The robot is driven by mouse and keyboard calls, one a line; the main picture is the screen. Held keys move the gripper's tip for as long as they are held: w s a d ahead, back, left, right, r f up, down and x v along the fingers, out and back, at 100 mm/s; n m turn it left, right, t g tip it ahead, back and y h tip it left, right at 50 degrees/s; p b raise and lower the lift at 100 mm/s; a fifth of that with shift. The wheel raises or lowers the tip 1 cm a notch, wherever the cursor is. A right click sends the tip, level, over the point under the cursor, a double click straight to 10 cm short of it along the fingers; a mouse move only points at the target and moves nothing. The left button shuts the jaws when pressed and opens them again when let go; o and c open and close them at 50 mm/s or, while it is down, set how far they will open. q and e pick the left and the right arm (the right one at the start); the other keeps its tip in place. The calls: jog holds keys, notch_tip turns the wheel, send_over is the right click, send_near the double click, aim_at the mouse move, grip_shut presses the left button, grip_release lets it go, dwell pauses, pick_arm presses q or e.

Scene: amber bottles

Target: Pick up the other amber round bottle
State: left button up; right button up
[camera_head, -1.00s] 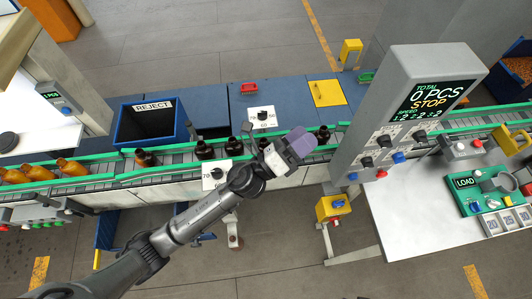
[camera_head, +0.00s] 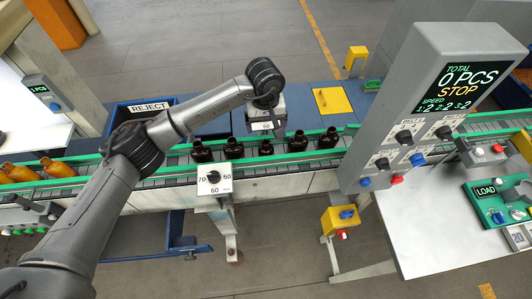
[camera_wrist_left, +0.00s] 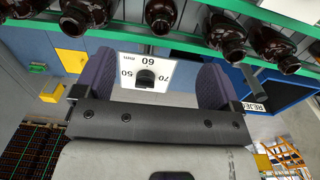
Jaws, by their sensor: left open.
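Several dark amber bottles stand upright in a row on the conveyor, among them one at the left (camera_head: 201,152), one in the middle (camera_head: 265,147) and one at the right (camera_head: 328,138). I cannot tell which one the task means. My left gripper (camera_head: 268,114) is over the far side of the conveyor, behind the row. In the left wrist view its purple fingers (camera_wrist_left: 155,68) are apart, with nothing between them but a dial plate farther off. Bottles (camera_wrist_left: 160,14) show beyond the fingertips along that view's top edge. My right gripper is out of view.
Green rails (camera_head: 170,178) line the conveyor. Lighter amber bottles (camera_head: 58,167) lie tilted at its left. A blue reject bin (camera_head: 122,113) stands behind, partly hidden by my arm. A dial plate (camera_head: 213,179) is at the front, and a display panel (camera_head: 445,75) stands right.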

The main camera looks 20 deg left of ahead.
aim_at(266, 148)
pick_arm(q)
notch_tip(266, 148, down, 8)
jog(key=shift+a+p, duration=0.15)
jog(key=shift+p, duration=0.5)
jog(key=f, duration=0.2)
jog(key=f+p, duration=0.1)
jog(key=shift+w+d+f, duration=0.1)
jog(key=shift+d+f, duration=0.1)
jog(key=shift+f, duration=0.15)
jog(key=shift+a+f+p, duration=0.1)
jog(key=shift+f+p, duration=0.2)
jog(key=shift+f, duration=0.45)
jog(key=shift+c, duration=0.4)
jog(key=c, duration=1)
